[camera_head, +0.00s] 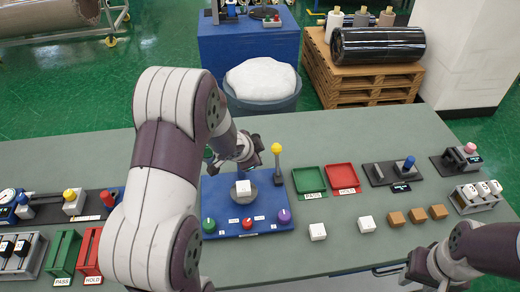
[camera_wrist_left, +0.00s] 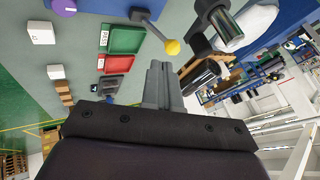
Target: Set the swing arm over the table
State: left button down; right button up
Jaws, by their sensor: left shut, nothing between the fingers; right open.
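The swing arm appears to be the grey bar with a yellow ball (camera_head: 276,148) at the back right of the blue board (camera_head: 215,222); the ball also shows in the left wrist view (camera_wrist_left: 172,47). In the head view the bar is right of the round grey plate (camera_head: 252,203), which carries a white cube (camera_head: 243,187). My left gripper (camera_head: 252,160) is shut and empty, behind the plate and left of the yellow ball, apart from it. Its closed fingers show in the left wrist view (camera_wrist_left: 160,86). My right gripper (camera_head: 408,272) is open and empty at the front right.
Green tray (camera_head: 309,180) and red tray (camera_head: 342,177) lie right of the board. White cubes (camera_head: 317,231) and tan blocks (camera_head: 417,215) sit in front of them. Knobs, including a purple one (camera_head: 284,216), line the board's front. My left arm hides part of the table.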

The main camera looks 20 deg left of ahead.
pick_arm(q)
jog(key=w+a+f+p, duration=0.2)
jog(key=w+f, duration=0.6)
jog(key=w, duration=0.1)
jog(key=shift+w+a, duration=0.2)
dwell(0.3)
